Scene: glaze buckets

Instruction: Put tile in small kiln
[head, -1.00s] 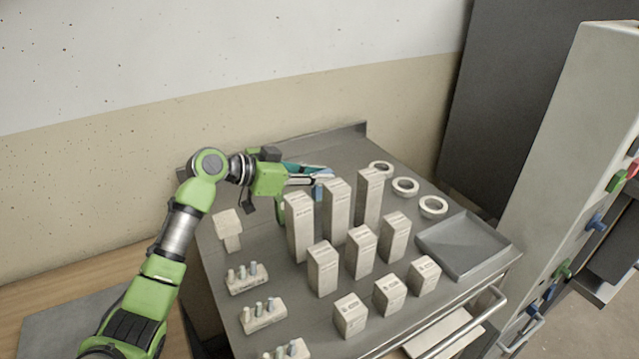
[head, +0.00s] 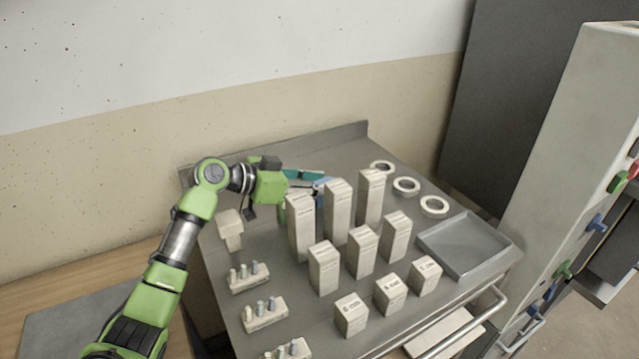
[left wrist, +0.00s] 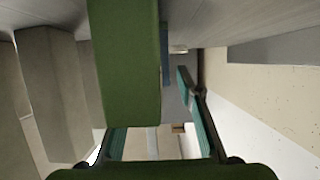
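My left gripper (head: 312,183) reaches over the back of the grey cart, behind the tall pale boxes. Its teal fingers are apart. In the left wrist view, the right finger (left wrist: 190,105) is clear, while a large dark green block (left wrist: 125,60) hides most of the left finger. I cannot tell whether they touch. A narrow blue piece (left wrist: 165,55) shows behind the block. In the head view, a little green shows under the gripper beside the tall box. No tile is clearly identifiable, and I cannot tell which thing is the small kiln. My right gripper is out of view.
Several pale labelled boxes (head: 339,215) stand close in front of the gripper. White rings (head: 407,186) and a grey tray (head: 464,246) lie at right. Small racks (head: 249,277) line the left edge. A flat pale piece (head: 438,332) lies below the cart's handle.

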